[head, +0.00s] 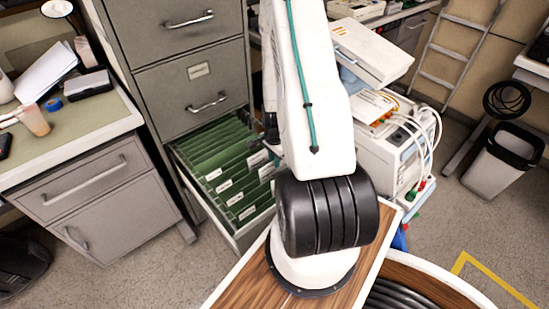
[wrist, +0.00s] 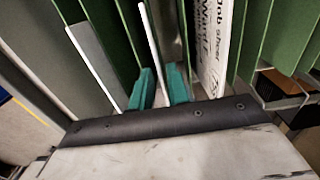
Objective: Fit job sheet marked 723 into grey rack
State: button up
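An open drawer (head: 222,232) of the grey filing cabinet holds green hanging folders (head: 215,150) with white labels. My gripper (wrist: 161,85) has teal fingertips and reaches in among the folders (wrist: 105,30). A thin white sheet (wrist: 147,35), seen edge-on, runs down between the fingertips. I cannot tell if they press on it. A grey panel with a white edge (wrist: 92,65) stands to the left. I cannot identify a grey rack.
A desk (head: 85,125) with papers stands left of the cabinet (head: 195,75). A white machine with cables (head: 385,150) stands right of the drawer. A wooden-topped surface (head: 245,290) lies in front. A waste bin (head: 500,165) and open floor are at the right.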

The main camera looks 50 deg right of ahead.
grip_shut()
notch_tip(320, 180, up, 10)
dwell(1.1)
